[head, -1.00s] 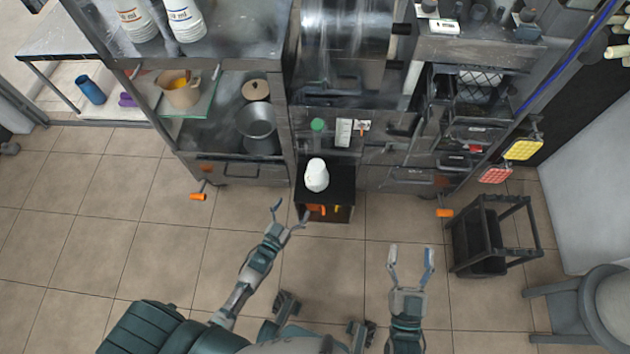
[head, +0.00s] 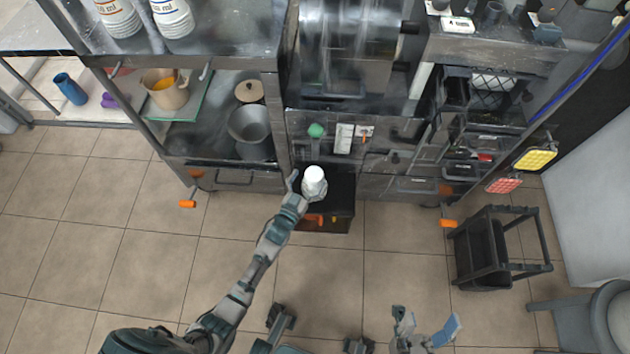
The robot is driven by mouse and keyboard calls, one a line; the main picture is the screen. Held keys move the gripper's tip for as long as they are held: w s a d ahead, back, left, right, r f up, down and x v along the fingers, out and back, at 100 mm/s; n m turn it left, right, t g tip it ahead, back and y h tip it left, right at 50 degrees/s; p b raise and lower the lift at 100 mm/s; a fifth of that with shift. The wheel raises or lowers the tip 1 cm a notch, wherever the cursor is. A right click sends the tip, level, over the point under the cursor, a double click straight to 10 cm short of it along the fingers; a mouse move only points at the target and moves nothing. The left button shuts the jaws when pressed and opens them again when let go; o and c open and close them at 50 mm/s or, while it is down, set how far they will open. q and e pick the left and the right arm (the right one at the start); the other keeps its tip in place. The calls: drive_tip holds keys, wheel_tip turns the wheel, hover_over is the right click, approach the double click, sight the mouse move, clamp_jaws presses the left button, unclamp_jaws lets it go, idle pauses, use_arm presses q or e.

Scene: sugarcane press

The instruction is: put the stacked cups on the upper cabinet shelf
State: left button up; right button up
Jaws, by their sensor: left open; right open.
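In the head view a white cup stack (head: 314,180) stands on the small black stand in front of the machine. My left gripper (head: 305,183) is at the stack, its fingers open around or beside it; part of the far finger is hidden. Two more white stacks of cups with printed labels, one on the left (head: 118,17) and one on the right (head: 172,16), stand on the upper cabinet shelf (head: 225,35) at the top left. My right gripper (head: 428,330) is open and empty over the floor at the bottom right.
A lower shelf holds a beige pot (head: 166,92) and a grey metal pot (head: 252,130). The black stand (head: 340,205) sits by the machine's drawers. A black cart (head: 490,250) stands on the floor at the right. The tiled floor at left is clear.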

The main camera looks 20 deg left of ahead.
use_arm(q)
drive_tip(key=shift+w+d+f, duration=0.1)
drive_tip(key=shift+w+f, duration=0.05)
drive_tip(key=shift+w, duration=0.4)
drive_tip(key=shift+w+f, duration=0.15)
drive_tip(key=shift+w, duration=0.35)
drive_tip(key=shift+d+r, duration=0.4)
drive_tip(key=shift+d, duration=0.1)
drive_tip(key=shift+c, duration=0.2)
drive_tip(key=shift+f, duration=0.1)
drive_tip(key=c, duration=0.8)
drive_tip(key=shift+a, duration=0.35)
drive_tip(key=c, duration=1)
